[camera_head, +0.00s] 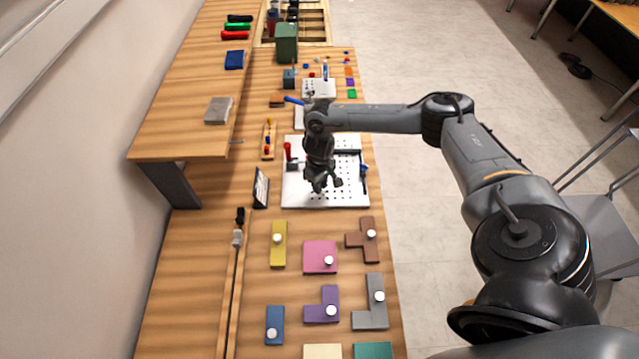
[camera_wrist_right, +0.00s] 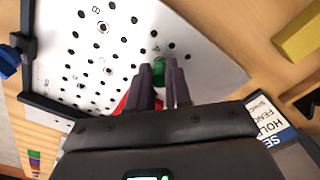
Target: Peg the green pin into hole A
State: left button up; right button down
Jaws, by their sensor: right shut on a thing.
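The white pegboard (camera_head: 297,198) lies on the table, with rows of dark holes. It also fills the upper left of the right wrist view (camera_wrist_right: 60,50). My right gripper (camera_head: 322,186) is over the board, pointing down. In the right wrist view its fingers (camera_wrist_right: 160,75) are shut on the green pin (camera_wrist_right: 159,72), whose green end shows between the fingertips. A letter B is printed near the board's edge there; I cannot make out which hole is A. A ringed hole shows just beyond the pin. Whether the pin touches the board is unclear. My left gripper is not in view.
A red-topped clamp (camera_head: 288,152) and a blue-handled clamp (camera_head: 363,170) flank the board. A small sign (camera_head: 261,188) stands left of it. Coloured knobbed blocks, such as the pink one (camera_head: 319,252), lie in front. A raised shelf (camera_head: 180,140) is on the left.

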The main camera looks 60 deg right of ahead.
jog(key=shift+f, duration=0.5)
dwell(0.4)
jog(key=c, duration=1)
grip_release()
jog(key=shift+r, duration=0.65)
notch_tip(320, 180, up, 10)
jog(key=shift+f+p, duration=0.25)
jog(key=shift+p, duration=0.45)
